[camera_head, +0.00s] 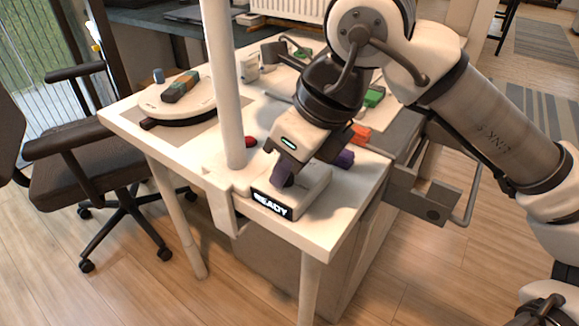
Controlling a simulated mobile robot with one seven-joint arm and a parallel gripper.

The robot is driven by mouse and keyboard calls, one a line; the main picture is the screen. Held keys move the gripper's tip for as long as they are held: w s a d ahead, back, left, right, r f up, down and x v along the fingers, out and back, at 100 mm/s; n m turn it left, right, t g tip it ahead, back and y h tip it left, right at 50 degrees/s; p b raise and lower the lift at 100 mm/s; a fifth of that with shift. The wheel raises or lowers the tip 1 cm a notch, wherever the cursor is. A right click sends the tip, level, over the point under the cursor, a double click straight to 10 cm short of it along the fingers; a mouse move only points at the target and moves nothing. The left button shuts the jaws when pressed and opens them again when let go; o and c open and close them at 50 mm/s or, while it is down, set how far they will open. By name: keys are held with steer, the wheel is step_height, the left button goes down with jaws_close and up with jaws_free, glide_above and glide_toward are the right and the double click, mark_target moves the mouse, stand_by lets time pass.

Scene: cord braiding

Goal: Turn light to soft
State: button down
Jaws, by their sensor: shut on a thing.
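A white base unit (312,194) with a lit black READY sign (272,205) stands at the table's front corner. A white post (228,120) rises beside it, and a red button (250,142) lies just right of the post. My gripper (284,178) reaches down onto the top of the base unit, behind the sign. It is shut on a small dark knob there, mostly hidden by the fingers. Any light setting marks are hidden or too small to read.
Orange (361,133), purple (345,158) and green (374,96) pieces lie behind my gripper. A grey drawer (437,202) juts out right. An office chair (85,165) stands left.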

steer(key=shift+m+h, duration=0.3)
steer(key=shift+m, duration=0.2)
steer(key=c, duration=1.2)
jaws_free()
steer(key=p+v, duration=0.2)
steer(key=v, duration=1.2)
steer(key=shift+s+p, duration=0.2)
steer(key=shift+p, duration=0.2)
steer(key=shift+f, duration=0.2)
